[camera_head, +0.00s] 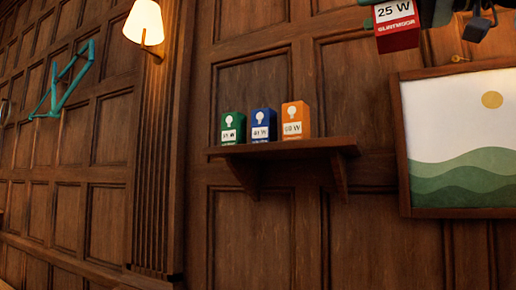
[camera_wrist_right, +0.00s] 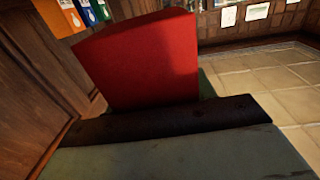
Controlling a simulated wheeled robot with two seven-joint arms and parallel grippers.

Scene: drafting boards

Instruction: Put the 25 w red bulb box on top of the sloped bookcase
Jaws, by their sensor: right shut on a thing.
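The red 25 W bulb box (camera_head: 397,28) is at the top right of the head view, its upper part cut off by the frame edge. My right gripper (camera_head: 430,12) is shut on it and holds it in the air, in front of the wall and right of the wall shelf. In the right wrist view the red box (camera_wrist_right: 140,62) fills the upper middle, above the dark finger (camera_wrist_right: 170,118). I cannot make out the sloped bookcase for certain in either view. My left gripper is not in view.
A wall shelf (camera_head: 282,147) holds a green box (camera_head: 233,128), a blue box (camera_head: 263,125) and an orange box (camera_head: 295,120). A framed landscape picture (camera_head: 460,140) hangs at right. A lit lamp (camera_head: 144,24) and a teal wall piece (camera_head: 62,80) are at left. Tiled floor (camera_wrist_right: 265,75) looks clear.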

